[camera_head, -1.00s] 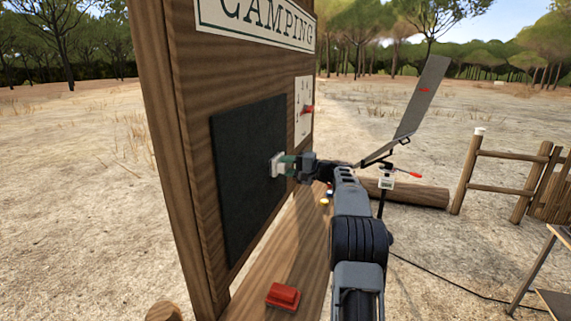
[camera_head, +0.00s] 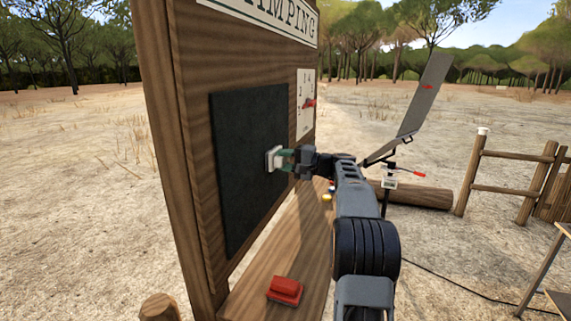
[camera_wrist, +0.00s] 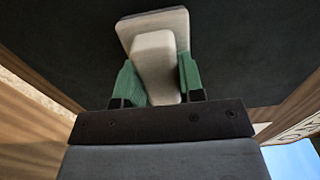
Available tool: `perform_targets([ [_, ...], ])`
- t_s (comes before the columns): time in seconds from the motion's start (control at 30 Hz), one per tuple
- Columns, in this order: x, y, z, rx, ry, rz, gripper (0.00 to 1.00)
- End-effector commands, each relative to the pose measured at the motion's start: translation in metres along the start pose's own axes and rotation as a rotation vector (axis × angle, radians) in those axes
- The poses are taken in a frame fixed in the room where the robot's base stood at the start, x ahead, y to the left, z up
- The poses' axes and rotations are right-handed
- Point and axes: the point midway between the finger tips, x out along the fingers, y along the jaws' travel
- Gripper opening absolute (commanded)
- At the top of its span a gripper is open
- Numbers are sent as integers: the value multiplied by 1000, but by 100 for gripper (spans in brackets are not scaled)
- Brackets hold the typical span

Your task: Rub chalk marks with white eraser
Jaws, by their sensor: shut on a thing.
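The white eraser (camera_head: 272,158) is held at the right part of the dark chalkboard (camera_head: 240,190). Its flat pad faces the board; I cannot tell whether it touches. My gripper (camera_head: 285,159) is shut on the eraser's handle. In the wrist view, the green fingers of my gripper (camera_wrist: 160,82) sit on both sides of the pale handle of the eraser (camera_wrist: 153,55), with the dark board (camera_wrist: 240,50) behind. No chalk marks can be made out on the visible board; the part behind the eraser is hidden.
A red block (camera_head: 285,290) lies on the wooden ledge (camera_head: 255,285) below the board. A white numbered panel (camera_head: 305,95) with a red piece hangs right of the board. A wooden fence (camera_head: 510,170) stands far right.

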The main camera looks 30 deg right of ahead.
Motion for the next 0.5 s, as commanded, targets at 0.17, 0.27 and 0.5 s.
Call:
perform_targets([
  [0.17,0,4,15,-2,-2,-1,17],
  [0.27,0,3,21,-2,-1,-1,17],
  [0.5,0,2,29,-1,0,0,17],
])
